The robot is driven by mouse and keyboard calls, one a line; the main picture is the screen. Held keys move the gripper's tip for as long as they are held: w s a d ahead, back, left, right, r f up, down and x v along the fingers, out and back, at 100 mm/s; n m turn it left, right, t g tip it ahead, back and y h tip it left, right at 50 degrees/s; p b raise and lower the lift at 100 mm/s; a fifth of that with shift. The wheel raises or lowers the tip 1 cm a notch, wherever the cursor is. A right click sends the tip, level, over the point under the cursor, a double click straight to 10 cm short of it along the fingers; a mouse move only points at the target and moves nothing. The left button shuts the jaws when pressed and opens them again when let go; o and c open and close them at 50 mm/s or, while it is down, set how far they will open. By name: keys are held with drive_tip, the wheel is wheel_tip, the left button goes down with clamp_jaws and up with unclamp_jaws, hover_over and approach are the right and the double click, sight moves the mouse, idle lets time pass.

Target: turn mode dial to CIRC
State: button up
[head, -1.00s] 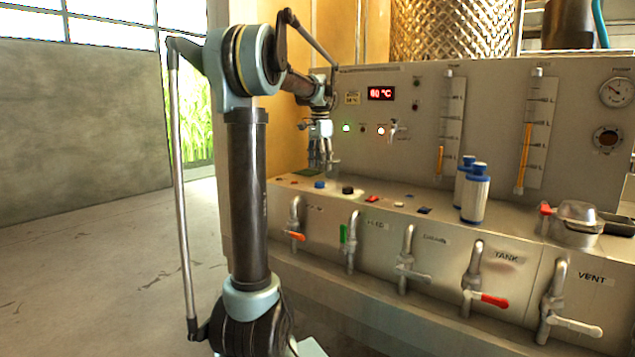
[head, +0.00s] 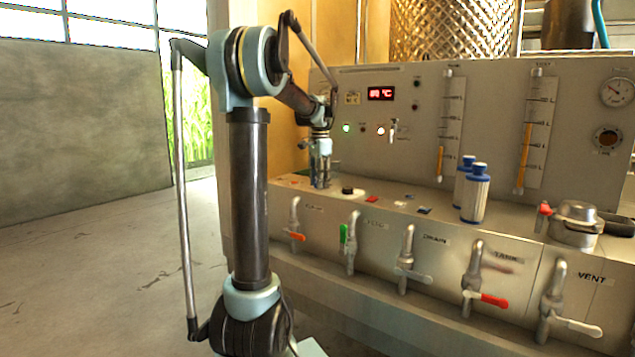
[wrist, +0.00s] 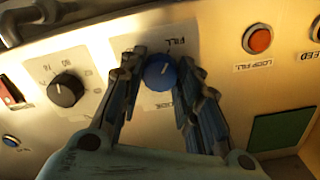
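The mode dial is a blue round knob (wrist: 160,73) on a pale label plate in the wrist view. "FILL" is readable above it and part of "MODE" below; CIRC cannot be read, being hidden or too small. A small pale mark shows on the knob, but its exact pointing is unclear. My gripper (wrist: 160,67) has its fingers spread on both sides of the knob, with the knob between them; firm contact cannot be seen. In the head view my gripper (head: 320,184) points down at the left end of the console ledge and hides the knob.
A black knob (wrist: 66,90) sits beside the dial, and an orange button (wrist: 257,39) lies on its other side. A green square (wrist: 281,130) is at lower right. The upright panel (head: 350,75) stands behind my gripper; valves line the console front.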

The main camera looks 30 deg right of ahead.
drive_tip(key=shift+c, duration=0.6)
drive_tip(key=shift+n, duration=0.3)
drive_tip(key=shift+w+n, duration=0.1)
drive_tip(key=shift+n, duration=1.1)
drive_tip(key=n, duration=1.1)
drive_tip(key=o, duration=1.1)
